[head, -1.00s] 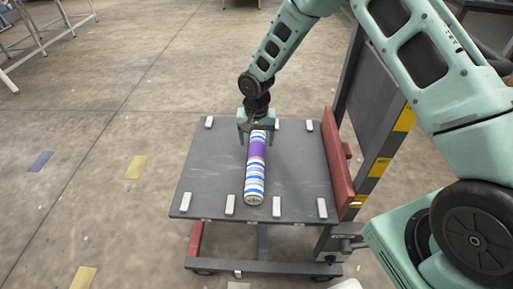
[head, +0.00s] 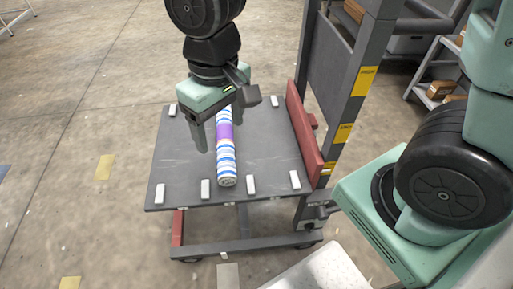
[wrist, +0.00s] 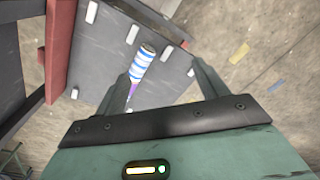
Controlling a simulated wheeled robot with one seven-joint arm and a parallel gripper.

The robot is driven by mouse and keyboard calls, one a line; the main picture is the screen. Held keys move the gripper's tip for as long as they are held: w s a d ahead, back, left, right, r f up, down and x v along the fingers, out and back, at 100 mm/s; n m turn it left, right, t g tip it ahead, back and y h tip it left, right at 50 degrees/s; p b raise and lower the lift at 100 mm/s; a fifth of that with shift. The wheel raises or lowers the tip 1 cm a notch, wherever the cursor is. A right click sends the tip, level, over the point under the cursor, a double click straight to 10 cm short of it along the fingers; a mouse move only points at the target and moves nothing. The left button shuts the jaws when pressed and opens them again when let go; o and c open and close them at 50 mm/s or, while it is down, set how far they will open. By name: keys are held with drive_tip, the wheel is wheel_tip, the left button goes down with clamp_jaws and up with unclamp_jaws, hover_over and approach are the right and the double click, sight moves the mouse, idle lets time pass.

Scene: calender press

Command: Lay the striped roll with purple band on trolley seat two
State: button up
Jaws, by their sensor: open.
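The striped roll (head: 226,160), white and blue with a purple band, lies lengthwise on the dark trolley top (head: 180,160). Its near end lies between the two middle front white blocks, closer to the left one (head: 205,189) than the right one (head: 251,186). No seat number is legible. My gripper (head: 228,124) is open and empty above the roll, in front of part of it. In the wrist view the roll (wrist: 138,64) shows apart from the fingers, its lower part hidden behind my gripper (wrist: 165,62).
Outer white blocks stand at the left front (head: 160,193) and right front (head: 295,180). A red bumper (head: 304,135) and a tall dark frame with yellow labels (head: 342,133) border the trolley's right side. Shelves with boxes (head: 440,90) stand at the back right.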

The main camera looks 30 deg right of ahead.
drive_tip(key=s+d+r+n, duration=0.2)
drive_tip(key=s+n, duration=0.1)
drive_tip(key=s, duration=0.7)
